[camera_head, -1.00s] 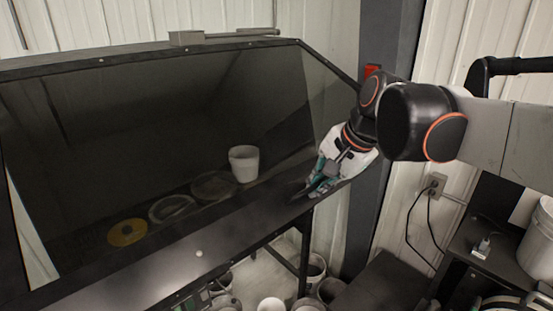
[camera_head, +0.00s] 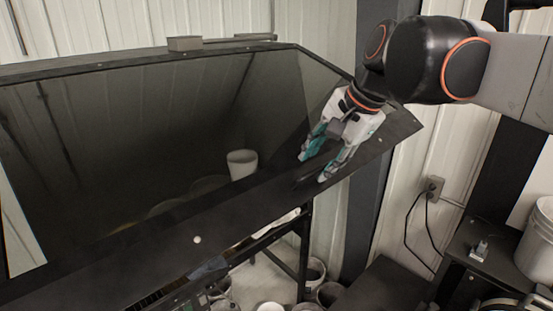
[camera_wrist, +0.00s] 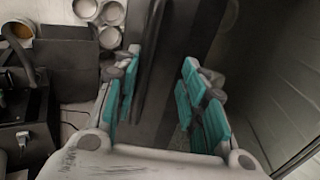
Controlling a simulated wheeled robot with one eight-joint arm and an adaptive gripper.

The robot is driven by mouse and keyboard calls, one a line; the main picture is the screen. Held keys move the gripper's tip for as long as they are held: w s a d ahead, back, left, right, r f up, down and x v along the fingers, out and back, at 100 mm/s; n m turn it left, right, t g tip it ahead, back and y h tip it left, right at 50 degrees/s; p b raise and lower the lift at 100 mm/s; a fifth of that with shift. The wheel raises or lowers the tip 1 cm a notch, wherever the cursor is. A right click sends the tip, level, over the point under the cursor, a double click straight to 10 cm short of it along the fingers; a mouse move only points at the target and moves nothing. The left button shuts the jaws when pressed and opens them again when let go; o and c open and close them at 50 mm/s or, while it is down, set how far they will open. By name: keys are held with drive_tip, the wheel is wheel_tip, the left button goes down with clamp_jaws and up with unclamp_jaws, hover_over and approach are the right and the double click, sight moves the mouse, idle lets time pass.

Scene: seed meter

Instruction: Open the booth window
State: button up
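The booth window (camera_head: 130,135) is a large dark glass pane in a black frame. Its broad lower frame bar (camera_head: 225,215) stands out from the booth, with its right corner (camera_head: 405,125) in the open. A dark handle (camera_head: 308,180) sits on this bar by my fingertips. My gripper (camera_head: 313,167) is at the right part of the bar, pointing down-left, with fingers spread. In the wrist view, the teal-padded fingers (camera_wrist: 160,100) are apart, with a long dark bar (camera_wrist: 152,65) between them. Contact with it is hard to tell.
A white cup (camera_head: 243,163) shows behind the glass. A dark post stands behind my arm. A black bench (camera_head: 490,245) with a white bucket (camera_head: 538,240) is at right. Several buckets stand on the floor below the booth.

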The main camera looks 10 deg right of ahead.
drive_tip(key=shift+r, duration=1.35)
drive_tip(key=shift+w, duration=0.1)
drive_tip(key=shift+w+p+v, duration=0.2)
drive_tip(key=shift+p+v, duration=1.15)
drive_tip(key=shift+v, duration=0.5)
drive_tip(key=shift+a+r+p, duration=0.15)
drive_tip(key=shift+r+p, duration=0.35)
drive_tip(key=shift+r, duration=0.4)
drive_tip(key=p+v, duration=0.4)
drive_tip(key=v, duration=0.6)
drive_tip(key=shift+w+a+r, duration=0.25)
drive_tip(key=shift+a+r, duration=0.05)
